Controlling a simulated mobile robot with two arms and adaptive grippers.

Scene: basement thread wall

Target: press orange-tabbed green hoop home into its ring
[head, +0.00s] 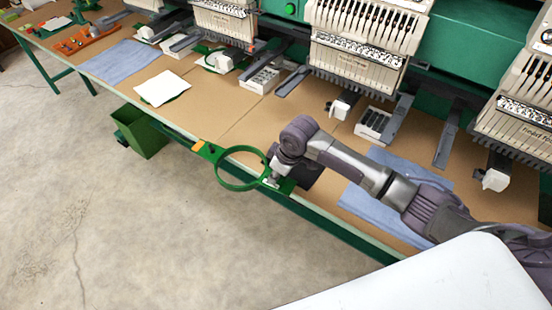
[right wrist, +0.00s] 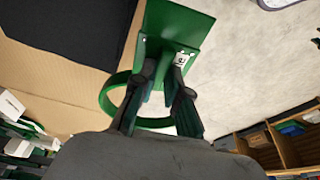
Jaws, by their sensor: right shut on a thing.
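A green hoop (head: 218,181) with an orange tab (head: 198,146) is held out at the table's front edge, partly over the floor. My right gripper (head: 272,180) is shut on the hoop's bracket side, opposite the tab. In the right wrist view the fingers (right wrist: 162,78) close on a green stem by a flat green plate (right wrist: 175,25), and the hoop's curve (right wrist: 112,88) shows behind them. A green ring (head: 207,63) lies around a white machine arm at the back; I cannot tell whether it is the hoop's ring. My left gripper is not in view.
Embroidery machines (head: 355,65) line the back of the brown table (head: 225,115). A white cloth (head: 162,88), blue cloths (head: 122,62) and a dark sheet (head: 310,175) lie on it.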

